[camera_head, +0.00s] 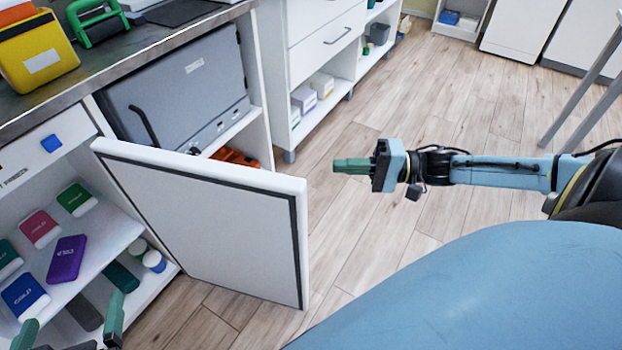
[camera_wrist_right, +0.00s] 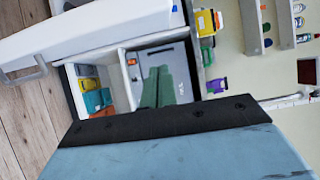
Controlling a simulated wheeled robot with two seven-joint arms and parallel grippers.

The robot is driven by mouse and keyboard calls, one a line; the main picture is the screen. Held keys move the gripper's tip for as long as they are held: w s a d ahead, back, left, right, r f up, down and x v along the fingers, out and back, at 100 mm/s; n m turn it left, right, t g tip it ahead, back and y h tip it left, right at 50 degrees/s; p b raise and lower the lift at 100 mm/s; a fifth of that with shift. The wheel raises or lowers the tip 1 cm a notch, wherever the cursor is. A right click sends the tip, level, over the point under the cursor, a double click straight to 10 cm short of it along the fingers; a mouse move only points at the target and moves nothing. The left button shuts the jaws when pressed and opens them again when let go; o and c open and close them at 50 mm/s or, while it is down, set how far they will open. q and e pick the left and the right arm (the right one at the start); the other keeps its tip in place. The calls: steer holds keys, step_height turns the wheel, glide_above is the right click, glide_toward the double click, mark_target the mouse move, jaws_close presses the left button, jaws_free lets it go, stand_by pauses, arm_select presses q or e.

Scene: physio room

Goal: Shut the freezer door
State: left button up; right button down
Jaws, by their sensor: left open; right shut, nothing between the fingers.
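The freezer door (camera_head: 205,220) is a white panel with a dark seal around its inner face. In the head view it stands wide open, swung out from the cabinet, its inner face towards me. My left gripper (camera_head: 70,335) is open at the bottom left edge, in front of the shelves and apart from the door. My right gripper (camera_head: 350,165) is shut and empty, in the air to the right of the door's free edge. In the right wrist view its fingers (camera_wrist_right: 157,86) show beside the white door (camera_wrist_right: 105,28), whose outer side carries a grey handle (camera_wrist_right: 24,76).
Open shelves (camera_head: 110,215) left of the door hold several coloured packs. A grey unit (camera_head: 185,90) sits behind the door under the counter (camera_head: 150,42), with a yellow case (camera_head: 35,55) on top. Wooden floor (camera_head: 400,95) is clear around my right arm.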

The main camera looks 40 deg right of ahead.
arm_select(q)
step_height(320, 180, up, 13)
steer(key=s+d+t+h+b, duration=0.1)
steer(key=d+t+h+b, duration=0.1)
steer(key=t, duration=0.7)
steer(key=shift+h+b, duration=0.7)
steer(key=shift+b, duration=0.15)
arm_select(e)
steer(key=w+a, duration=0.1)
steer(key=a, duration=0.7)
arm_select(q)
steer(key=shift+s+f, duration=0.1)
arm_select(e)
steer(key=shift+w, duration=0.1)
steer(key=shift+a, duration=0.15)
